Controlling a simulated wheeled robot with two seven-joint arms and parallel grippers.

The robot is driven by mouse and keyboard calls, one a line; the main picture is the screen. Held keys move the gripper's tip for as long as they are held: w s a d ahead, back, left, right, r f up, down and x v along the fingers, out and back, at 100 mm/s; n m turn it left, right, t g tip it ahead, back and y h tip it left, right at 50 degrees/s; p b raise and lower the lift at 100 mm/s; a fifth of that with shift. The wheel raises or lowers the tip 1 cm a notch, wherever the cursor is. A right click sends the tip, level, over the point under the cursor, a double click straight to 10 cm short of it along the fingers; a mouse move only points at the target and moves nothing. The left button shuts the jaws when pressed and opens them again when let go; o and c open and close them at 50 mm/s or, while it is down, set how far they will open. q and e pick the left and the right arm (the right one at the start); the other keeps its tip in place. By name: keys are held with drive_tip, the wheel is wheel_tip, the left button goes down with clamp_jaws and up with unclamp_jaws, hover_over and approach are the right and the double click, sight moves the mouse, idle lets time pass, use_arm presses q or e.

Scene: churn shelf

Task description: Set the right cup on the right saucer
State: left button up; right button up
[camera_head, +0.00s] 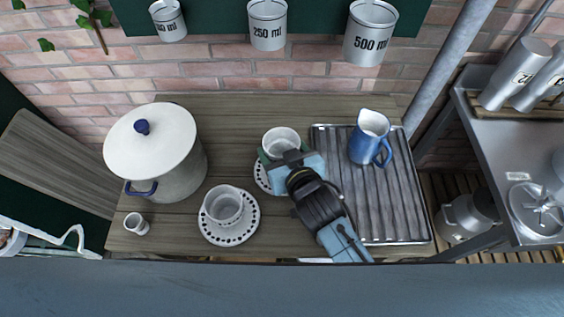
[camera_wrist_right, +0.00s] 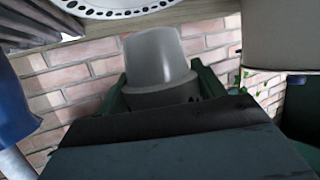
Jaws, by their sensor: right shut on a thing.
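The right cup (camera_head: 281,139), pale grey-white, is held between the green fingers of my right gripper (camera_head: 284,152). The cup is apart from that saucer and looks raised above the table. In the head view the right saucer (camera_head: 261,178) lies on the table, mostly hidden under my gripper and the cup. My left gripper is not in view.
Another cup (camera_head: 222,204) stands on the left saucer (camera_head: 229,238). A blue jug (camera_head: 368,138) stands on the ribbed metal tray (camera_head: 400,215) at the right. A large lidded pot (camera_head: 180,180) and a small white jug (camera_head: 137,225) stand at the left. Measuring cups hang at the back.

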drive_tip(key=shift+f, duration=0.7)
wheel_tip(320, 180, down, 3)
drive_tip(key=shift+f+b, duration=0.1)
drive_tip(key=shift+b, duration=0.4)
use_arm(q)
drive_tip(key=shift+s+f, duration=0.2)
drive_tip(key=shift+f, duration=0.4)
use_arm(e)
drive_tip(key=shift+f, duration=0.15)
drive_tip(key=o, duration=1)
